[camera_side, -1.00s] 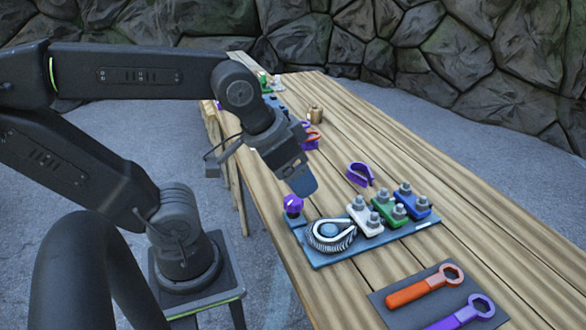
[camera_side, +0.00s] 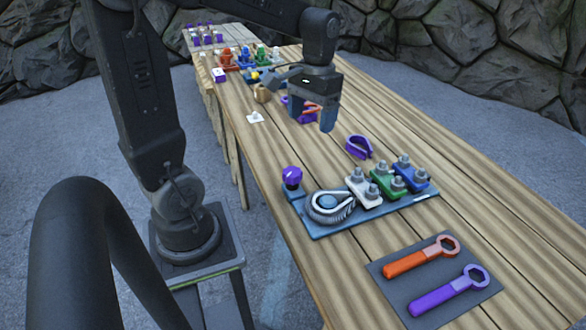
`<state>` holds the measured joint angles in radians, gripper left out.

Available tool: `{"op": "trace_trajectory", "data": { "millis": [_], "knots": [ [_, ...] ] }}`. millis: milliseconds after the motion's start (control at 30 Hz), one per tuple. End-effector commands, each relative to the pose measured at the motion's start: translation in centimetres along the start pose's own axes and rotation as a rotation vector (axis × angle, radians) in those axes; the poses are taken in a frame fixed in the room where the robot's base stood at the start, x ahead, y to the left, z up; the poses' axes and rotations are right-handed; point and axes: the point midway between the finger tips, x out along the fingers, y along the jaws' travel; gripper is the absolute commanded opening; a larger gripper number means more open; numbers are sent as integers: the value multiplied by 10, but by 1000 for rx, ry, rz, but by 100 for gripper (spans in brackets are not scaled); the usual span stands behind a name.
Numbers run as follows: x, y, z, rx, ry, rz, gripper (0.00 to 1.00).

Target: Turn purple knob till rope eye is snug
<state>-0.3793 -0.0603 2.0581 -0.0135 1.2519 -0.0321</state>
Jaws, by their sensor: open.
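The purple knob (camera_side: 291,175) stands upright on a small blue block at the left corner of the blue-grey base plate (camera_side: 318,236). The rope eye (camera_side: 331,206) is a grey loop around a blue centre on the plate, just right of the knob. Its fit is too small to tell. White (camera_side: 362,190), green (camera_side: 387,184) and blue (camera_side: 411,175) clamps with grey nuts sit right of it. My gripper (camera_side: 315,120) is open and empty, pointing down behind the knob, apart from it and above the table.
A loose purple loop (camera_side: 358,147) lies behind the clamps. Orange (camera_side: 422,257) and purple (camera_side: 449,292) wrenches lie on a dark mat (camera_side: 388,286) in front. Orange and purple pieces (camera_side: 308,110) are partly hidden behind my gripper. More coloured parts stand at the far end. The table's right side is clear.

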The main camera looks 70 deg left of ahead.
Motion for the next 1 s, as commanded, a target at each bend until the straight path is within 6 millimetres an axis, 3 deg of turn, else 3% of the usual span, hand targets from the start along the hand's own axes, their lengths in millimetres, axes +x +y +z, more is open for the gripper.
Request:
{"op": "trace_trajectory", "data": {
  "millis": [33,133,367,567,1000],
  "knots": [
    [8,-13,-14,-48,-66,5,78],
    [20,-32,-32,-114,-164,18,78],
    [36,-56,-50,-188,-277,39,78],
    [52,-56,-47,-192,-288,40,78],
    [134,-50,-22,-191,-289,40,78]
  ]
}}
